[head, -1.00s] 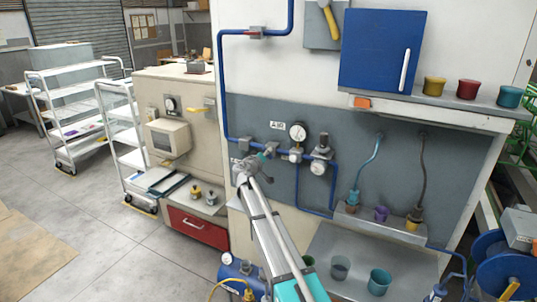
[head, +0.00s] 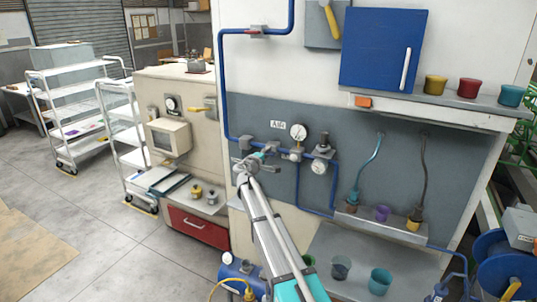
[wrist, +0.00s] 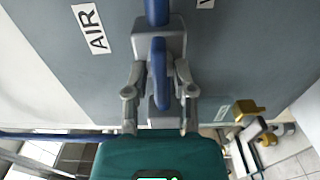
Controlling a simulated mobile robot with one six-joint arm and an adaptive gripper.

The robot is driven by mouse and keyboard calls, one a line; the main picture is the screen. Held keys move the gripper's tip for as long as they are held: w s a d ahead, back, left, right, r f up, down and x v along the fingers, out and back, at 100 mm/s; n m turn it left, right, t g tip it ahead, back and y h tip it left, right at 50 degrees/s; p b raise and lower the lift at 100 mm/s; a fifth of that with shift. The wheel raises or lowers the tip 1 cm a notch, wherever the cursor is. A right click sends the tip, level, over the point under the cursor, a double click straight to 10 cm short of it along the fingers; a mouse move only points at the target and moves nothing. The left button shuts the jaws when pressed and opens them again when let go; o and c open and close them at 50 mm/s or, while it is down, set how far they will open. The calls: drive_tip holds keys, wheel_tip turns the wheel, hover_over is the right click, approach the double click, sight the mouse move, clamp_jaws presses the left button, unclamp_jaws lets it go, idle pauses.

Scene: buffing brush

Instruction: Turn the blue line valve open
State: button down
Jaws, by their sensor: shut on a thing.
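The blue line valve is a grey body (wrist: 158,38) on a blue pipe, with a blue lever handle (wrist: 159,75). In the wrist view the handle stands between my two grey fingers, roughly in line with the pipe above it. My gripper (wrist: 160,93) is shut on this handle. In the head view my gripper (head: 267,149) is at the blue pipe (head: 231,95) on the grey wall panel, just below the AIR label (head: 278,124). There the handle is mostly hidden by my gripper and is too small to make out.
A pressure gauge (head: 298,132) and regulator (head: 322,152) sit close on the right of my gripper. A blue cabinet (head: 380,50) and a shelf with cups are above right. A beige cabinet (head: 180,100) stands left. Open floor lies at the lower left.

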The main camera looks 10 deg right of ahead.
drive_tip(key=shift+s+f, duration=0.1)
idle(0.3)
drive_tip(key=c, duration=0.7)
unclamp_jaws()
drive_tip(key=v, duration=1.2)
